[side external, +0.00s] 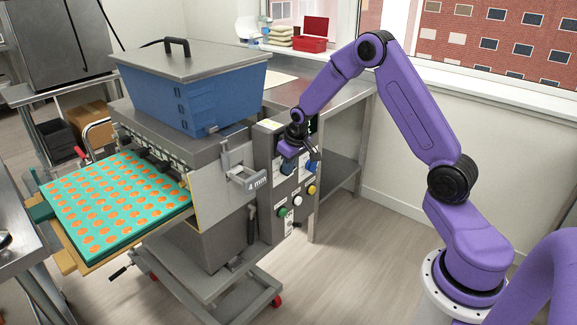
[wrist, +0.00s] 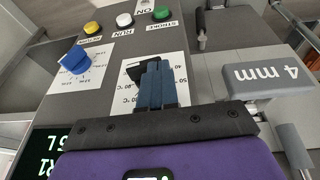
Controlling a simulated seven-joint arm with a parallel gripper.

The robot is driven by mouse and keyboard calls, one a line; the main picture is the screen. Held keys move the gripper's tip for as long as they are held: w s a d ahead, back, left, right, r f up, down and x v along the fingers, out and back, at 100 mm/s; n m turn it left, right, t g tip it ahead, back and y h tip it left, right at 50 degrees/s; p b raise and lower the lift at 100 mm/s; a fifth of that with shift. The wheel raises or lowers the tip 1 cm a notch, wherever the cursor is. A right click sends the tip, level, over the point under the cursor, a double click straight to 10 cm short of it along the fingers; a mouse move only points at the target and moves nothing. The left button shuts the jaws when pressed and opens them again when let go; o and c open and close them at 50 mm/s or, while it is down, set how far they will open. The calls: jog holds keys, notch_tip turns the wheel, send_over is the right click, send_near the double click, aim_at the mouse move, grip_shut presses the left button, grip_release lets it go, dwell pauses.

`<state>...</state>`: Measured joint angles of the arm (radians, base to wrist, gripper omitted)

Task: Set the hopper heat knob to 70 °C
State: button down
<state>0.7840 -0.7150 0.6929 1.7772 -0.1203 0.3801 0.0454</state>
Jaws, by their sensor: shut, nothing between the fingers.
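The control panel (side external: 268,195) is on the right end of the depositor. In the wrist view, a black knob (wrist: 134,70) sits on a white dial label (wrist: 125,95) with temperature marks in °C; "50" is readable and other figures are partly covered. My gripper (wrist: 158,66) is shut and empty, its blue fingers right at this knob and hiding part of it. I cannot tell whether they touch it, nor where the knob points. In the side external view my gripper (side external: 287,168) is at the panel's upper part, and the black knob is hidden there.
A blue knob (wrist: 73,58) on its own dial is beside the heat dial. Yellow (wrist: 92,28), white (wrist: 124,19) and green (wrist: 161,13) buttons line the panel. A dark display (wrist: 45,145) and a "4 mm" block (wrist: 262,78) flank my gripper.

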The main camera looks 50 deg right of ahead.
aim_at(284, 174)
jog(key=shift+a+f+n+h, duration=0.2)
jog(key=shift+a+h, duration=0.1)
jog(key=shift+h, duration=0.45)
jog(key=shift+a+f+n+h, duration=0.1)
jog(key=shift+a+f+h, duration=0.15)
jog(key=shift+h, duration=0.5)
dwell(0.8)
jog(key=shift+a+f, duration=0.2)
jog(key=shift+f, duration=0.05)
dwell(0.9)
jog(key=shift+a+f, duration=0.25)
jog(key=shift+f, duration=1)
jog(key=shift+r, duration=0.15)
dwell(0.8)
